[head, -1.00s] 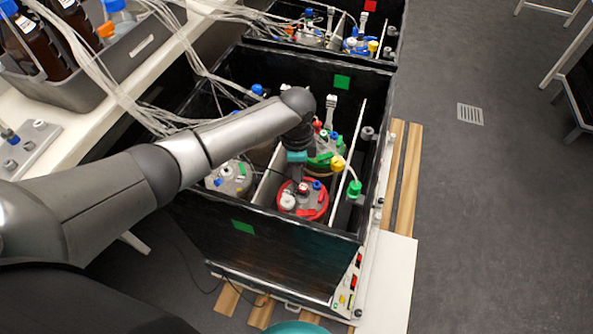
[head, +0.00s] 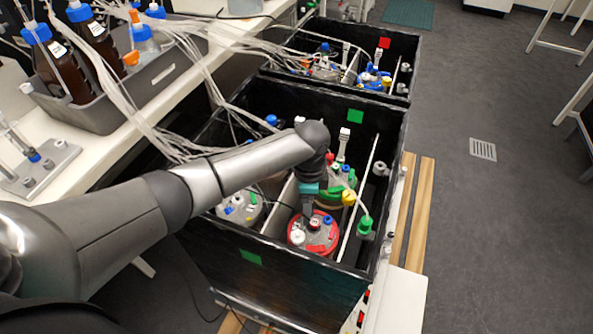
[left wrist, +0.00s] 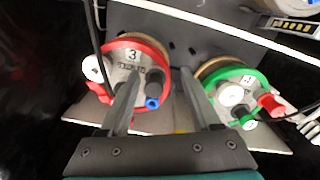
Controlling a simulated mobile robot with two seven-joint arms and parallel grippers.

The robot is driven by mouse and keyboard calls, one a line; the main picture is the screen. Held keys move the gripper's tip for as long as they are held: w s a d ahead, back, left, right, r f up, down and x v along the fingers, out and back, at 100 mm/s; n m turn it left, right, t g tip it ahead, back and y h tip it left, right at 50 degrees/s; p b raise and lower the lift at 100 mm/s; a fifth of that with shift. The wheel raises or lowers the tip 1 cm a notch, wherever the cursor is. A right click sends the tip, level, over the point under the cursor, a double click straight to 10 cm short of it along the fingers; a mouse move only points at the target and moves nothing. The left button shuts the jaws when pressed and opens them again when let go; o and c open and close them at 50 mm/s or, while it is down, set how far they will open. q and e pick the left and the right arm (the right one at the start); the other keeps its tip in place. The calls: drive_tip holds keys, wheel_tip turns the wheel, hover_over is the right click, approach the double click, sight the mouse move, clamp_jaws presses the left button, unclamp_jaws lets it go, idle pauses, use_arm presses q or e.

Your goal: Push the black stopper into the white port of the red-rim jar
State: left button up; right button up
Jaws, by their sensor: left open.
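The red-rim jar (head: 313,244) stands in the front box, its lid crowded with fittings. In the left wrist view, the red-rim jar (left wrist: 158,56) carries a "3" mark. A white fitting (left wrist: 93,68), perhaps the white port, is at its left; it also shows in the head view (head: 297,237). A dark cylindrical piece (left wrist: 155,77), possibly the black stopper, stands on the lid beside a blue-ended fitting (left wrist: 152,103). My left gripper (left wrist: 160,76) is open above the lid, its fingers apart; contact cannot be told. My left gripper (head: 308,212) points down in the head view. My right gripper is out of view.
A green-rim jar (head: 338,192) stands behind the red one. The black box wall (head: 290,270) encloses the jars, with a thin white divider (head: 358,200) at right. Loose tubes (head: 185,110) run from the bench at left. A second box (head: 345,95) stands behind.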

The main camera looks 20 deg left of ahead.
use_arm(q)
drive_tip(key=shift+w+r, duration=0.1)
drive_tip(key=shift+r, duration=0.8)
drive_tip(key=shift+d+f+b, duration=0.1)
drive_tip(key=shift+f+b, duration=0.25)
drive_tip(key=shift+b, duration=0.25)
wheel_tip(320, 180, up, 5)
drive_tip(key=p, duration=0.6)
drive_tip(key=shift+r, duration=0.15)
drive_tip(key=s+r+n, duration=0.3)
drive_tip(key=r+n, duration=0.1)
drive_tip(key=r, duration=0.3)
drive_tip(key=s+a+r+n, duration=0.1)
drive_tip(key=s+r+n, duration=0.2)
drive_tip(key=r+n, duration=0.2)
drive_tip(key=s+a+r+n, duration=0.1)
drive_tip(key=s+r+n, duration=0.2)
drive_tip(key=r, duration=0.6)
drive_tip(key=shift+r+n+p, duration=0.35)
drive_tip(key=shift+n+p, duration=0.05)
drive_tip(key=shift+n, duration=0.4)
drive_tip(key=shift+w, duration=0.1)
